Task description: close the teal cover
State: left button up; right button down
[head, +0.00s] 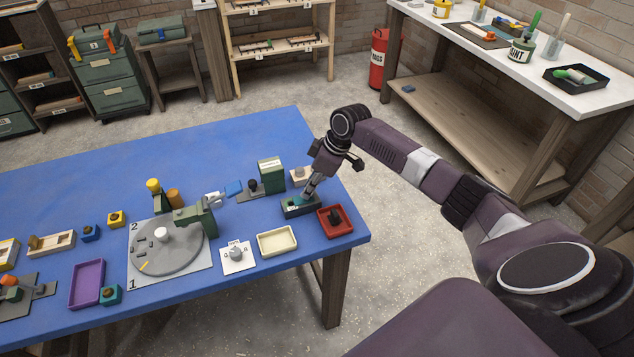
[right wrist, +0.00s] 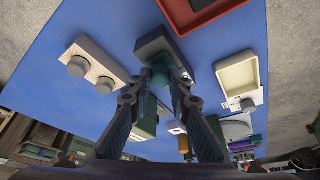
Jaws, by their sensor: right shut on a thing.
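The teal cover (right wrist: 160,66) shows in the right wrist view between my right fingertips, on a dark green-grey box (right wrist: 152,44). In the head view the same box (head: 301,211) stands near the right end of the blue table, with a little teal showing at its top. My right gripper (head: 306,195) reaches down to it from above, and its fingers (right wrist: 159,84) are shut on the teal cover. The fingers hide part of the cover, so I cannot tell how far it is closed. My left gripper is not in view.
A red tray (head: 348,229) with a dark knob stands just right of the box. A cream tray (head: 262,244) is to the left in front. A tall green box (head: 271,174) and a beige block (head: 299,172) stand behind. The blue table (head: 238,137) is clear towards the back.

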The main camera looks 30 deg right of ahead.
jog(key=a, duration=0.1)
jog(key=w+a, duration=0.1)
jog(key=a, duration=0.1)
jog(key=shift+a+r+p, duration=0.1)
jog(key=shift+a+p, duration=0.15)
jog(key=shift+p, duration=0.1)
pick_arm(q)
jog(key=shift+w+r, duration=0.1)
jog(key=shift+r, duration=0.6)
pick_arm(e)
jog(key=shift+s, duration=0.1)
jog(key=c, duration=1.8)
grip_release()
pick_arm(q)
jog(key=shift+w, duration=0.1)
pick_arm(e)
jog(key=shift+d+r, duration=0.1)
jog(key=v, duration=1.1)
jog(key=shift+r, duration=0.35)
jog(key=shift+s, duration=0.1)
